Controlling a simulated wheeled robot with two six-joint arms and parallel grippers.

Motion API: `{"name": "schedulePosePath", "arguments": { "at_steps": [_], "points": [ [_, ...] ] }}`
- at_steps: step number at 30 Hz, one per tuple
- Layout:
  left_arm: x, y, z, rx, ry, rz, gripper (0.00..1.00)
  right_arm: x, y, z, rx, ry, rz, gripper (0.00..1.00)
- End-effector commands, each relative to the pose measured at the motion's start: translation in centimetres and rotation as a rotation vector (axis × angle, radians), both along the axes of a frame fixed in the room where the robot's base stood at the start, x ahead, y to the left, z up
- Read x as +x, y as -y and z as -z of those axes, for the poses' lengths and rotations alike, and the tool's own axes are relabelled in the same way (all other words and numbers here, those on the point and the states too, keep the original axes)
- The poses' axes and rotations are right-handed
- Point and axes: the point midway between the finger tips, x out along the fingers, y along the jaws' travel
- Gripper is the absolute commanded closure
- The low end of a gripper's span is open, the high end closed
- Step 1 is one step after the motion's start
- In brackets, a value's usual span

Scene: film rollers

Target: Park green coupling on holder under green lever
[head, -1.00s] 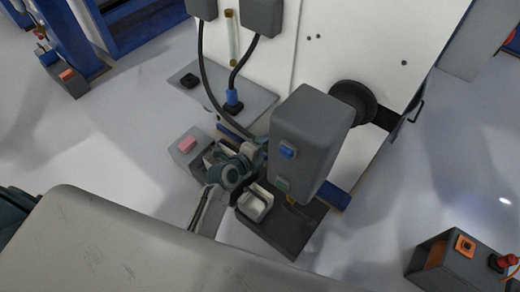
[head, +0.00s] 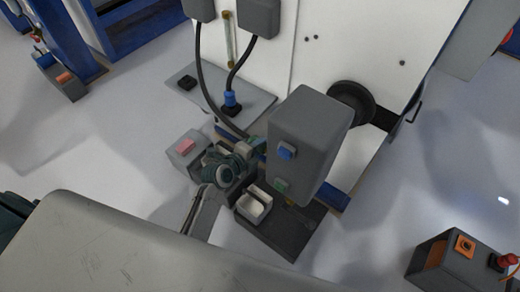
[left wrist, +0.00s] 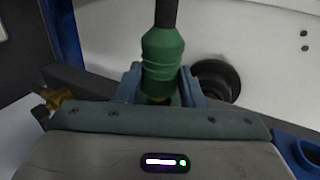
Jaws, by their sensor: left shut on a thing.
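The green coupling (left wrist: 162,55) hangs on a black hose and is upright between the two blue-grey fingers of my left gripper (left wrist: 160,88) in the left wrist view. The fingers are shut on its lower part. In the head view my left gripper (head: 254,150) is low beside the grey machine box, and the coupling there is mostly hidden. A black square holder (head: 187,82) on the grey shelf (head: 212,88) has no coupling on it. A blue coupling (head: 231,98) stands on the same shelf. I cannot make out a green lever. My right gripper is not in view.
A grey box (head: 310,130) with blue and green squares stands just right of my gripper. A small white bin (head: 255,205) and a box with a pink top (head: 187,146) are close by. A black roller end (head: 350,103) juts from the white panel.

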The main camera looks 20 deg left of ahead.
Motion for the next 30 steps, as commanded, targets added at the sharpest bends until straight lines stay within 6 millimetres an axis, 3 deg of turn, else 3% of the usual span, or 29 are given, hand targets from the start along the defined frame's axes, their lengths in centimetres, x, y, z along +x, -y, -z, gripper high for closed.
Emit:
{"name": "schedulePosePath", "arguments": {
  "at_steps": [30],
  "points": [
    [1.1,-2.9,-0.1,0.000,0.002,0.000,0.92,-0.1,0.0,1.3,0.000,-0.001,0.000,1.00]
  ]
}}
